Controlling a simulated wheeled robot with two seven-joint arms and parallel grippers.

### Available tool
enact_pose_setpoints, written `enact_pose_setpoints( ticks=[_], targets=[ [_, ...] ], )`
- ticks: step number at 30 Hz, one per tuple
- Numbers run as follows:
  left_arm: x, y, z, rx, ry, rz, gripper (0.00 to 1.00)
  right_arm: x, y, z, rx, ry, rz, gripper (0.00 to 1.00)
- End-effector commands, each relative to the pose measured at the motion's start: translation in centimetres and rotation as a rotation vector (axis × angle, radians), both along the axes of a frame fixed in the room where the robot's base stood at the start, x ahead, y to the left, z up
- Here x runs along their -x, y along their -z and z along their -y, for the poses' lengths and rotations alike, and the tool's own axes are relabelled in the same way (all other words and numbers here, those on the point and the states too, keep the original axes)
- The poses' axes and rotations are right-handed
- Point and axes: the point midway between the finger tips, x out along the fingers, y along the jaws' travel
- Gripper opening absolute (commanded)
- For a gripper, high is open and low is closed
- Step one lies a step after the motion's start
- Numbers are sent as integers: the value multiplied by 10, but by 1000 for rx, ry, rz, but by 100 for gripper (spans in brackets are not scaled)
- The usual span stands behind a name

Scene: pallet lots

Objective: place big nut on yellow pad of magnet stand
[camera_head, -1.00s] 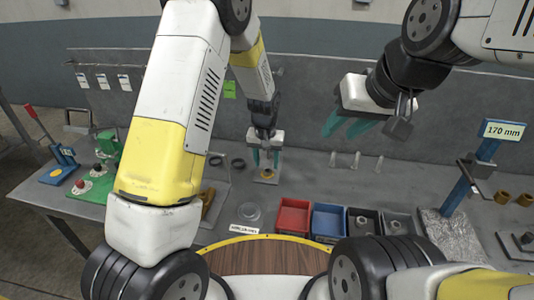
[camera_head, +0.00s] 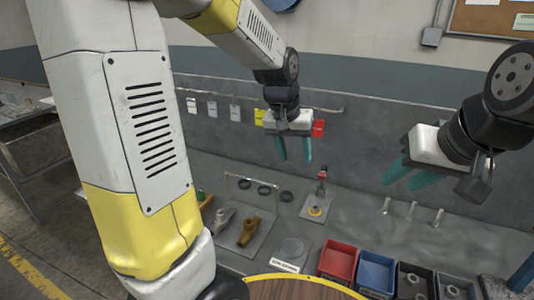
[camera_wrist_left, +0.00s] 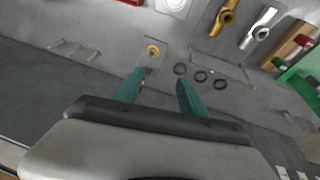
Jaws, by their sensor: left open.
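The magnet stand (camera_head: 321,188) is a dark post with a red part on a grey plate, at the back of the bench. Its yellow pad (camera_head: 315,212) shows as a yellow ring with a grey middle. The pad also shows in the left wrist view (camera_wrist_left: 152,50); whether the grey middle is the big nut is too small to tell. Grey nuts (camera_head: 411,279) sit in the black bins at the lower right. My left gripper (camera_head: 294,158) is open and empty, raised above and behind the stand. My right gripper (camera_head: 399,183) is open and empty in the air at the right.
A red bin (camera_head: 338,246), a blue bin (camera_head: 376,258) and black bins line the bench front. Grey and brass fittings (camera_head: 247,232) lie left of the stand, with several dark rings (camera_head: 264,189) behind. Short pegs (camera_head: 411,210) stand to the right. The back wall rises close behind.

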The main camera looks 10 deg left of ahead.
Motion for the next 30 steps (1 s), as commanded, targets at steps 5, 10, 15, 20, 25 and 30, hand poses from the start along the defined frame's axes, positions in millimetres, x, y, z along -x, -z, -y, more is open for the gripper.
enact_pose_setpoints(
  ticks=[5, 10, 15, 20, 25, 30],
  targets=[
    [52, -44, -30, 46, -28, 83, 48, 0, 0, 0, 0, 0, 0, 36],
    [104, -68, -52, 64, -49, 160, 48, 0, 0, 0, 0, 0, 0, 36],
    [146, -76, -64, 63, -65, 222, 48, 0, 0, 0, 0, 0, 0, 36],
    [165, -77, -68, 58, -73, 252, 48, 0, 0, 0, 0, 0, 0, 36],
    [169, -76, -69, 55, -73, 257, 48, 0, 0, 0, 0, 0, 0, 36],
    [169, -76, -68, 56, -73, 257, 48, 0, 0, 0, 0, 0, 0, 36]
  ],
)
